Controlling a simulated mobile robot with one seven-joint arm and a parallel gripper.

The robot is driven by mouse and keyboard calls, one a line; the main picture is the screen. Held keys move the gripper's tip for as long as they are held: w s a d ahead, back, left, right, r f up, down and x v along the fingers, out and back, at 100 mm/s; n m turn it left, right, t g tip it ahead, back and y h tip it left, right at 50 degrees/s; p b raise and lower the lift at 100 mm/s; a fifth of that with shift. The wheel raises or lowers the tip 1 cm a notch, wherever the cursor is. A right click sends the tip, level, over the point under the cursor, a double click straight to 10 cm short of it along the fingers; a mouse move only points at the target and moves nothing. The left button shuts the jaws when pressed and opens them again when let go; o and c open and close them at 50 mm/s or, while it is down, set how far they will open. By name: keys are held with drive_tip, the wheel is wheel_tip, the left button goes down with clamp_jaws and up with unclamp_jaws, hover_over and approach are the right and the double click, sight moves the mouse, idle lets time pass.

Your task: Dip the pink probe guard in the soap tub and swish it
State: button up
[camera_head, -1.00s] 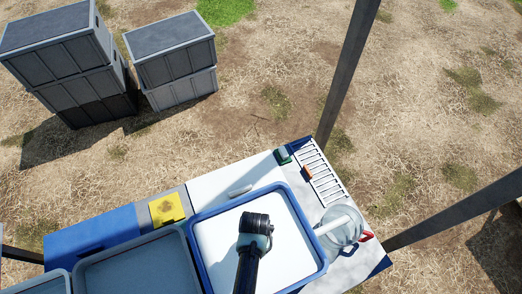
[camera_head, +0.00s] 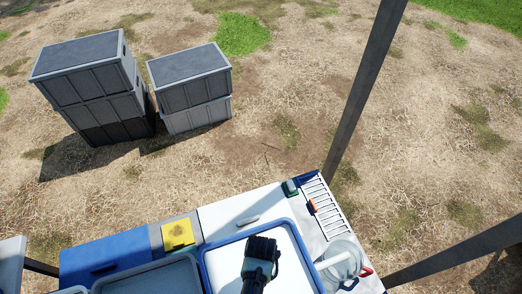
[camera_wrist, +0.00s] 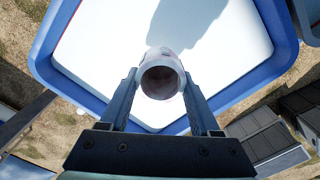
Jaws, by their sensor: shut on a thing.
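My gripper (camera_wrist: 160,88) is shut on the probe guard (camera_wrist: 162,74), a short pale grey-pink cylinder with a round, dark open end facing the wrist camera. The guard sits between the two fingertips. Below it is a blue-rimmed tub (camera_wrist: 45,48) with a plain white inside, seemingly the soap tub. In the head view my gripper (camera_head: 261,250) is over this tub (camera_head: 203,268), near its far rim, and hides the guard. I cannot tell whether the guard touches the white surface. A shadow falls on the white.
A clear bucket (camera_head: 345,258) with a red part stands right of the tub. A white rack (camera_head: 328,210), green block (camera_head: 290,188) and orange block (camera_head: 312,206) are at the far right corner. A yellow item (camera_head: 178,233), a blue box (camera_head: 115,262) and a grey-blue tub (camera_head: 150,278) lie left.

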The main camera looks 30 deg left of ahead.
drive_tip(key=shift+r, duration=2.45)
